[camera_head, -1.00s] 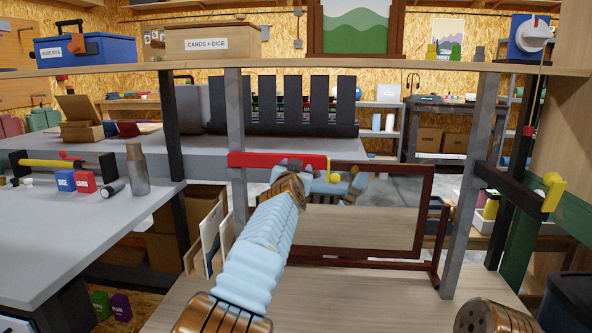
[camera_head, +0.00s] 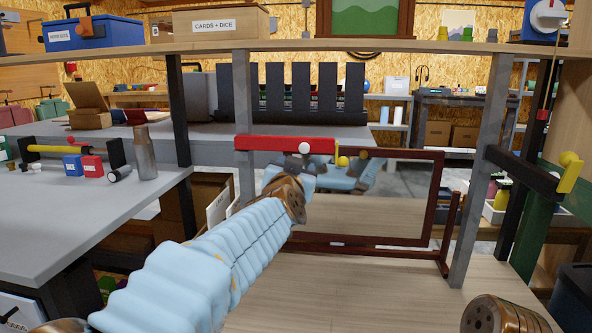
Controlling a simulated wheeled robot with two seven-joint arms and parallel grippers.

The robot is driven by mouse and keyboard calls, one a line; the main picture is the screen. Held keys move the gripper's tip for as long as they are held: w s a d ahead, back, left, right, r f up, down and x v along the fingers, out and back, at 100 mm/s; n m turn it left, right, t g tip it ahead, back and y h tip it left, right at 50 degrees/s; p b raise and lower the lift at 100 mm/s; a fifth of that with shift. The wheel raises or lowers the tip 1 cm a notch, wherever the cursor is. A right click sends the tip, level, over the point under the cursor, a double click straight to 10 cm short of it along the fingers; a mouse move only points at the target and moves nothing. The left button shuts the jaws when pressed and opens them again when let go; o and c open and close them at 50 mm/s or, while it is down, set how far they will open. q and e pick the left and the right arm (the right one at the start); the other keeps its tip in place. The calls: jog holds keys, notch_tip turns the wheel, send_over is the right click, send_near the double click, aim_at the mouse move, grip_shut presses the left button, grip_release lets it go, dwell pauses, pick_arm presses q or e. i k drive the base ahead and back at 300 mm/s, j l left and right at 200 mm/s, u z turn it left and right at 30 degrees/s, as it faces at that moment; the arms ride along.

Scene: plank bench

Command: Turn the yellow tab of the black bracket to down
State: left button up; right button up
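The black bracket (camera_head: 522,172) is a dark bar fixed to the grey post at the right. Its yellow tab (camera_head: 567,178) sits at the bar's right end, with a yellow ball at its top; the tab slants slightly down and left. My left arm, in a light blue sleeve, reaches from the lower left to a brown joint at mid-view, well left of the black bracket. Its fingers are hidden beyond that joint. Only a brown rounded part of my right arm shows at the bottom right, below the bracket; its gripper is out of view.
A brown-framed mirror (camera_head: 437,200) stands below the shelf (camera_head: 330,45). A grey post (camera_head: 483,170) stands left of the black bracket.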

aim_at(571, 161)
jog(key=k+j, duration=0.1)
jog(key=k, duration=0.4)
jog(key=k+j, duration=0.1)
jog(key=k, duration=0.4)
